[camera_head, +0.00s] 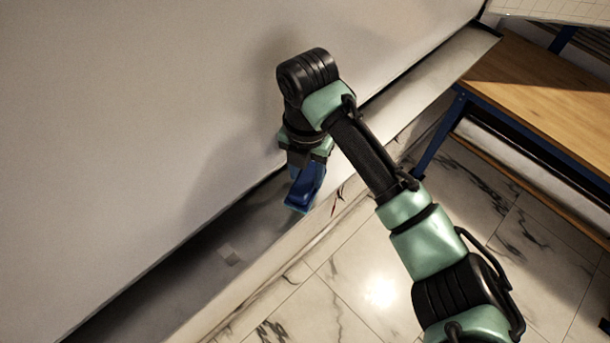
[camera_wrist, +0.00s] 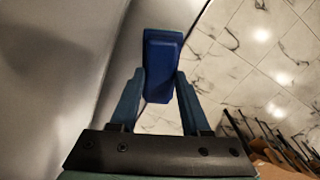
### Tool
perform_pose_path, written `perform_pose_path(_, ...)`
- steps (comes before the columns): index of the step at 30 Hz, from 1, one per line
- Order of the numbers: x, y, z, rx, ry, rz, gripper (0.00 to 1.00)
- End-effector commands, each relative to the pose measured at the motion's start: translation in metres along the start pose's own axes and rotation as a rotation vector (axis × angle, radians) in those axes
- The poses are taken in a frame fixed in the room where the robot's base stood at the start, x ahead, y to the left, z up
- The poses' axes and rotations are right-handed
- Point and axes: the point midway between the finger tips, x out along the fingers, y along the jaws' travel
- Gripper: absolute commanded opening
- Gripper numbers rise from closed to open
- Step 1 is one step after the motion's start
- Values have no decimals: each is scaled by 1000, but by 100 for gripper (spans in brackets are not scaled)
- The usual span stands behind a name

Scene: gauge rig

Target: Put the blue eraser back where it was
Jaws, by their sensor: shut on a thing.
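The blue eraser (camera_head: 304,190) is held at the end of my arm, in the middle of the head view. In the wrist view the blue eraser (camera_wrist: 161,62) sits between the two blue fingers. My gripper (camera_wrist: 160,82) is shut on it. In the head view my gripper (camera_head: 303,168) points down over the narrow pale ledge at the foot of the large light panel. The eraser's lower end is near the ledge; I cannot tell whether it touches.
The large pale panel (camera_head: 130,110) rises beside my gripper on the left. A wooden-topped table (camera_head: 540,100) with blue legs stands at right. Marble tile floor (camera_head: 340,300) lies below.

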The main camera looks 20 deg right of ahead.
Motion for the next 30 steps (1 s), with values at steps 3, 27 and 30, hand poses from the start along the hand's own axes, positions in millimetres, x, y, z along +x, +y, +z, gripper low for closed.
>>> perform_pose_path(3, 10, -1, -1, 1, 2, -1, 2)
perform_pose_path(27, 42, 3, 1, -1, -1, 0, 77)
perform_pose_path(30, 42, 3, 1, -1, -1, 0, 77)
